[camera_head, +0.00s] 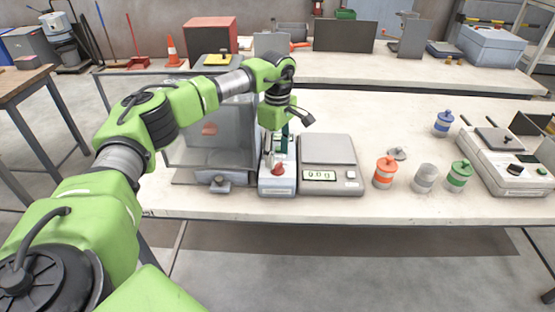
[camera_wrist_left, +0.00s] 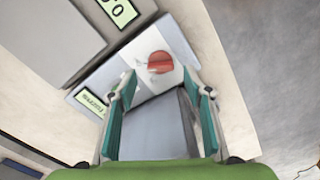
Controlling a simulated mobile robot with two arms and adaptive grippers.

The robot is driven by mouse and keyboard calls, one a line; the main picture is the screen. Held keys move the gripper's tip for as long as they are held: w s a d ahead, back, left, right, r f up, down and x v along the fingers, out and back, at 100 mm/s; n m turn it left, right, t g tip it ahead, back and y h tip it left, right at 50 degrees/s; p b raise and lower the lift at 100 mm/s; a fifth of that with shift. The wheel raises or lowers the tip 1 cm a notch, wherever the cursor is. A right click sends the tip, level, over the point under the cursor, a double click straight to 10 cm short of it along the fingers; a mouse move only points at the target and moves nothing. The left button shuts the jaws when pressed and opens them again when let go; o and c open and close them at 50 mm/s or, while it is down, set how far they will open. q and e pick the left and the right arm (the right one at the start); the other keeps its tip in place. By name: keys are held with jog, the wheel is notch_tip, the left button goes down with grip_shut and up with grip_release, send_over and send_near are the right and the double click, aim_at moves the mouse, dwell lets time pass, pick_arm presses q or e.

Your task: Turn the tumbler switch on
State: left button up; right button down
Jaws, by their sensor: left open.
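A narrow white-and-grey unit (camera_head: 277,186) stands near the front edge of the table, left of the scale. It bears a red knob-like part (camera_head: 278,168), which may be the tumbler switch; its on or off position cannot be told. In the left wrist view the red part (camera_wrist_left: 160,62) lies just beyond the fingertips, between their lines, with no clear contact. My left gripper (camera_head: 271,158) points down over the unit from behind the red part. In the left wrist view my left gripper (camera_wrist_left: 166,85) is open, with nothing between its teal fingers. My right gripper is out of view.
A grey scale (camera_head: 328,150) with a lit display stands close on the right. A clear-walled box (camera_head: 208,150) stands on the left. Orange (camera_head: 384,173), grey (camera_head: 425,178), green (camera_head: 459,176) and blue (camera_head: 443,123) containers stand further right. Some tabletop right of the scale is bare.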

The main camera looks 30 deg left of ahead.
aim_at(277, 164)
pick_arm(q)
notch_tip(277, 164, up, 9)
dwell(0.3)
dwell(0.4)
